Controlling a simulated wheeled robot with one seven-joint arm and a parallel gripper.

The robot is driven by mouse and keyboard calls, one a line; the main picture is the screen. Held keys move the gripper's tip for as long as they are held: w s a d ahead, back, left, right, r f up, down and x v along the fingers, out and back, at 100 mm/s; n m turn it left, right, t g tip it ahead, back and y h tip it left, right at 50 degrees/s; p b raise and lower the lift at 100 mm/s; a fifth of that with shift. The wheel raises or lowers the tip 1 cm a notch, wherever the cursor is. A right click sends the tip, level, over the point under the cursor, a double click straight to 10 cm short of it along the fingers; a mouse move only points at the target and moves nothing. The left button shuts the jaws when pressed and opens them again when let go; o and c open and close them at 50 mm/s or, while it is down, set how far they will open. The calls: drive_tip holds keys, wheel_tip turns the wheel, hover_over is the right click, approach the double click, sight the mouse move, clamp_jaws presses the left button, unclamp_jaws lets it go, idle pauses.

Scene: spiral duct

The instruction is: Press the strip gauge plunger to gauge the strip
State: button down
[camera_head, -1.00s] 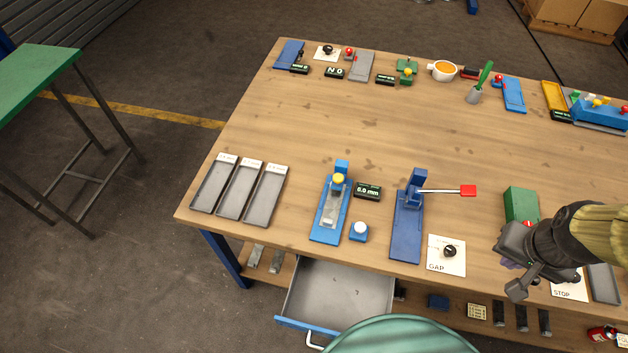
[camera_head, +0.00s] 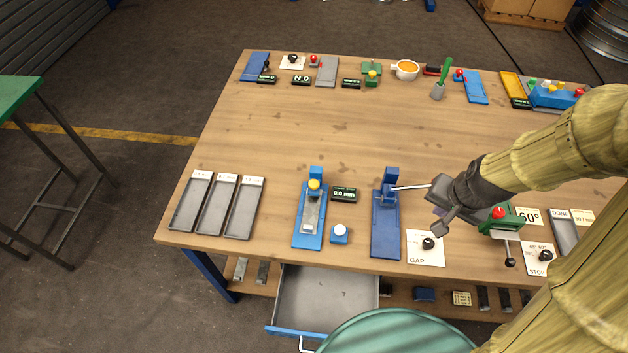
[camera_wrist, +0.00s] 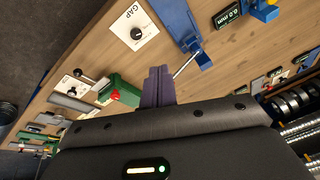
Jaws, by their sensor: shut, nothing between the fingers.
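The strip gauge (camera_head: 299,240) is a blue stand with a yellow-topped plunger (camera_head: 314,185) at its back, left of middle on the table. A grey metal strip (camera_head: 311,218) lies on its base under the plunger. Its small display (camera_head: 343,194) reads 0.0 mm, and shows in the wrist view too (camera_wrist: 228,17). The plunger looks raised. My gripper (camera_head: 438,211) is shut and empty, above the table to the right of the gauge and beyond the blue lever press (camera_head: 386,235). In the wrist view its purple fingers (camera_wrist: 157,86) are together, touching nothing clearly.
A white button on a blue box (camera_head: 340,234) stands right of the gauge. A GAP dial card (camera_head: 416,250) and green clamp-like device (camera_head: 505,222) lie right. Grey trays (camera_head: 209,228) stand left.

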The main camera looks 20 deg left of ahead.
drive_tip(key=w+a+f+m+y+p, duration=0.1)
drive_tip(key=w+a+f+m+y, duration=0.15)
drive_tip(key=a, duration=0.55)
drive_tip(key=w+a+f+m+y+p, duration=0.1)
drive_tip(key=w+a+f+m+p, duration=0.15)
drive_tip(key=a, duration=0.65)
drive_tip(key=m+t+y+p, duration=0.2)
drive_tip(key=m+y, duration=0.1)
drive_tip(key=m, duration=0.6)
hover_over(316, 186)
wheel_tip(316, 186, down, 2)
drive_tip(key=shift+f, duration=0.25)
drive_tip(key=shift+f, duration=0.1)
wheel_tip(316, 186, down, 9)
drive_tip(key=b, duration=0.6)
drive_tip(key=shift+w, duration=0.15)
drive_tip(key=shift+s+r, duration=0.2)
drive_tip(key=shift+w, duration=0.1)
drive_tip(key=shift+f, duration=0.15)
